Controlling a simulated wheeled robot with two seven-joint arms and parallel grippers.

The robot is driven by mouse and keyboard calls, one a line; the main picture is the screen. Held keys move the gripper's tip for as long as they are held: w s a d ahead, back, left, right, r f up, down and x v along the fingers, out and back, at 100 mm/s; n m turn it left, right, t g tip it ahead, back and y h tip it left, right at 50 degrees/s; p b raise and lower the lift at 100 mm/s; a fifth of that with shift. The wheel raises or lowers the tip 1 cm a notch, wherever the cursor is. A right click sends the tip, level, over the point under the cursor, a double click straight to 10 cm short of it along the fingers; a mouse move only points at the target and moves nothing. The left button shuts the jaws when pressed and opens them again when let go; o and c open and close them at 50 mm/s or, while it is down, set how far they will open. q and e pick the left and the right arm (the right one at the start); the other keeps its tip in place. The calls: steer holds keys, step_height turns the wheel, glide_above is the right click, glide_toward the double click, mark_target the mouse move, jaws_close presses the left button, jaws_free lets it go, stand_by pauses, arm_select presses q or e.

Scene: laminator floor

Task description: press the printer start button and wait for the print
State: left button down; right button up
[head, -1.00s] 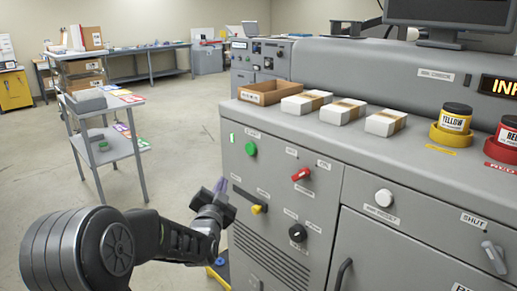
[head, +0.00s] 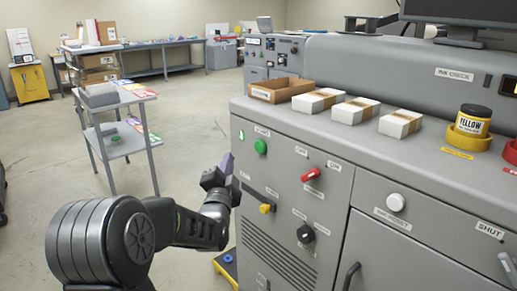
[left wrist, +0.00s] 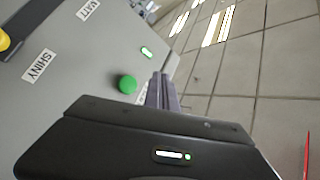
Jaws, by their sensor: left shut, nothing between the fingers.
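The green round start button (head: 261,147) is on the upper left of the grey printer's front panel (head: 330,215). A small green light (head: 241,135) glows to its left. In the left wrist view the green button (left wrist: 127,84) stands just left of my fingertips, with the green light (left wrist: 147,52) beyond it. My left gripper (head: 226,160) is shut and empty, in front of the panel's left edge, to the left of the button. Its closed fingers (left wrist: 162,88) show in the left wrist view and appear apart from the button. My right gripper is not in view.
The panel also holds a red switch (head: 311,174), a yellow knob (head: 266,208), a black knob (head: 306,233) and a white knob (head: 396,201). A cardboard tray (head: 276,91) and white paper stacks (head: 319,101) lie on top. A grey cart (head: 122,145) stands left; open floor lies between.

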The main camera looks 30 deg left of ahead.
mark_target(256, 145)
arm_select(q)
steer(key=w+d, duration=0.2)
steer(key=w, duration=0.5)
steer(key=shift+w+d, duration=0.15)
steer(key=shift+w, duration=0.05)
steer(key=shift+w+b, duration=0.1)
steer(key=shift+b, duration=0.2)
stand_by(1.6)
steer(key=shift+w+d, duration=0.15)
steer(key=shift+w, duration=0.15)
steer(key=shift+w+d, duration=0.15)
steer(key=shift+w, duration=0.35)
stand_by(0.8)
steer(key=shift+s, duration=0.1)
steer(key=shift+s+a+b, duration=0.25)
steer(key=shift+s+b, duration=0.05)
steer(key=shift+s, duration=0.5)
